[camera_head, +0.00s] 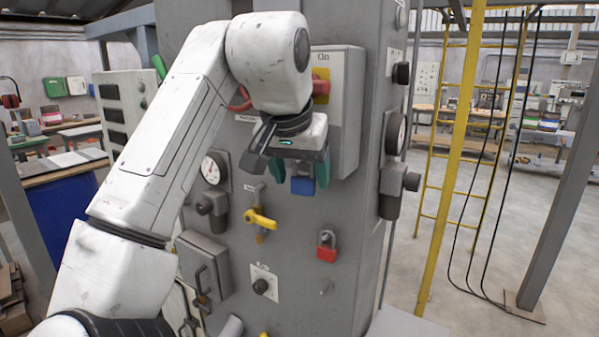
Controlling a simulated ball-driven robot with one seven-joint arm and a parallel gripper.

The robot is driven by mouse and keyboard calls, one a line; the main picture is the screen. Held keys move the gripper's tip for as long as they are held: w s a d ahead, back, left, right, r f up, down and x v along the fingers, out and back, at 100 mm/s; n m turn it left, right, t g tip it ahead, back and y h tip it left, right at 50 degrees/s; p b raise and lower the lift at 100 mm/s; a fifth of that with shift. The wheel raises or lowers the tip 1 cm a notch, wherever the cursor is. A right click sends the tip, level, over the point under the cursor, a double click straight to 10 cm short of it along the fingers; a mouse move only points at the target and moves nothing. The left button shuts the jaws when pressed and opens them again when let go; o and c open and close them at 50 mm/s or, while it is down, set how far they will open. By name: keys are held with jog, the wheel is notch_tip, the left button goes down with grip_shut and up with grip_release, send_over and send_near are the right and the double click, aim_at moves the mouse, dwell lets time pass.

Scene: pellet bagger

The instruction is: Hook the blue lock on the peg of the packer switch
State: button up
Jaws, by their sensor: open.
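The blue lock (302,186) shows just below my gripper (299,178), between its two green fingertips. The fingers stand apart, one on each side of the lock's body. The lock's shackle is hidden behind the gripper, so I cannot tell what it hangs on or whether the fingers touch it. A large grey switch box (345,115) marked "On" is behind and above my gripper, with a yellow plate (321,88) and red parts partly hidden by my arm. I cannot make out its peg.
A yellow valve handle (261,219) and a grey box (203,266) stick out at left. Gauges and knobs line the cabinet's right side.

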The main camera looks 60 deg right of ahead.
jog(key=b+v, duration=0.1)
jog(key=v, duration=0.9)
jog(key=shift+r, duration=0.4)
jog(key=shift+a, duration=0.2)
